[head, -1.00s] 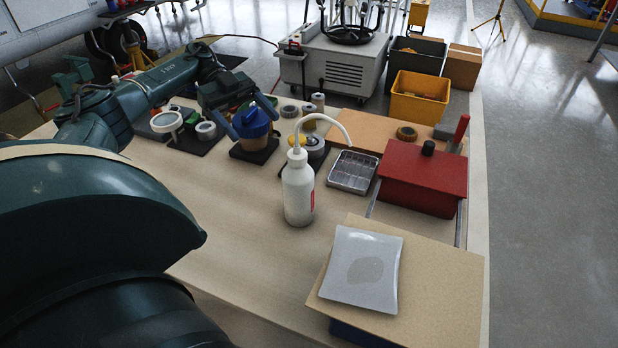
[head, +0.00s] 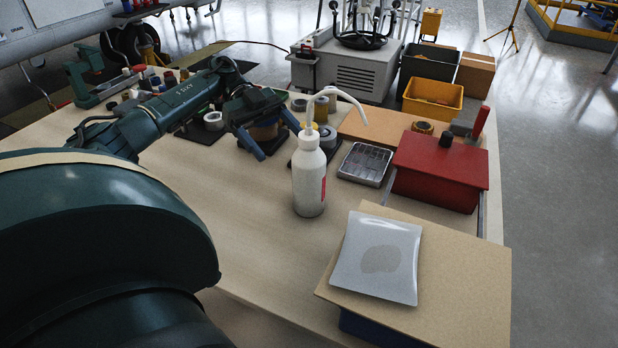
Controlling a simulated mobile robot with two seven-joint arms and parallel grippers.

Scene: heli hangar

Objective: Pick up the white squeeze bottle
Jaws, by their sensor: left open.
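The white squeeze bottle (head: 309,182) stands upright on the table, with a thin curved white spout and a red mark on its right side. My left gripper (head: 279,144) is open and empty, just left of and beyond the bottle's upper part. Its two fingers point down toward the bottle and look apart from it. The exact gap in depth is hard to tell. My right gripper is not in view.
Behind the bottle stand a round tin and tape rolls. To its right are a metal tray (head: 364,164) and a red box (head: 440,172). A grey-white dish (head: 400,232) lies on a board (head: 460,275) at front right. The table (head: 240,225) left of the bottle is clear.

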